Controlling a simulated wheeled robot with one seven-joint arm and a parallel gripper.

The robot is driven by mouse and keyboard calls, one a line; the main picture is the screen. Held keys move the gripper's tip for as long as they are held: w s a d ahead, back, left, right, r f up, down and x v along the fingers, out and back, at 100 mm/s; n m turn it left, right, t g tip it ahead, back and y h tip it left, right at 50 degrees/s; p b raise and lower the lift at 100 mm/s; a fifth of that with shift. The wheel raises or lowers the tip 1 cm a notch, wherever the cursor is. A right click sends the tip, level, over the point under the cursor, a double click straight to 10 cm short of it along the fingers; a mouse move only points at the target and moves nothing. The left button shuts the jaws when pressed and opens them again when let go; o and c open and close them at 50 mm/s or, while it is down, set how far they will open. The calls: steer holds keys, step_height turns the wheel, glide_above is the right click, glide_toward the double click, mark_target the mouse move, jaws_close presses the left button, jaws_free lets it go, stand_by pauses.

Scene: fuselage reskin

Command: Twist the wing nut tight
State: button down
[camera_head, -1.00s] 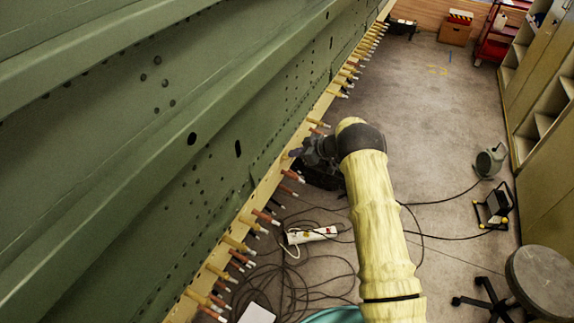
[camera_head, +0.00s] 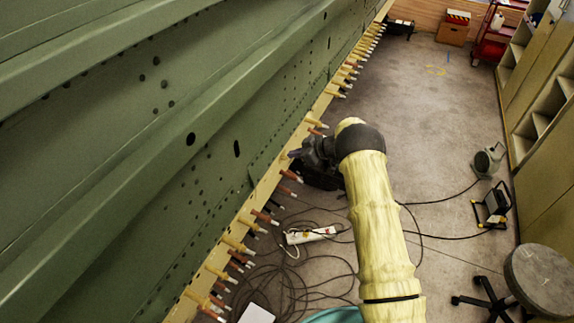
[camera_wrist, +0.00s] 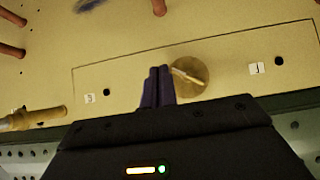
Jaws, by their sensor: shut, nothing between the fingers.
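The wing nut (camera_wrist: 189,77) shows in the wrist view as a round tan disc with a pale raised bar across it. It sits on a tan plate (camera_wrist: 225,61) marked by a thin dark outline. My gripper (camera_wrist: 158,70) is shut and empty, its two dark purple fingers pressed together just left of the disc's middle. The fingertips overlap or lie beside the disc's left edge; I cannot tell whether they touch it. In the head view my gripper (camera_head: 294,154) is at the tan strip along the green panel, and the wing nut cannot be made out there.
The green fuselage panel (camera_head: 120,130) fills the left. Several pin fasteners (camera_head: 290,175) stick out along its tan edge strip. On the plate, small labels (camera_wrist: 256,68) and dark holes flank the wing nut. Cables and a power strip (camera_head: 310,235) lie on the floor, and a stool (camera_head: 542,280) stands at right.

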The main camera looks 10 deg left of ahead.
steer(key=shift+w, duration=0.1)
steer(key=shift+r+p, duration=0.6)
steer(key=shift+r, duration=0.2)
steer(key=shift+r, duration=0.1)
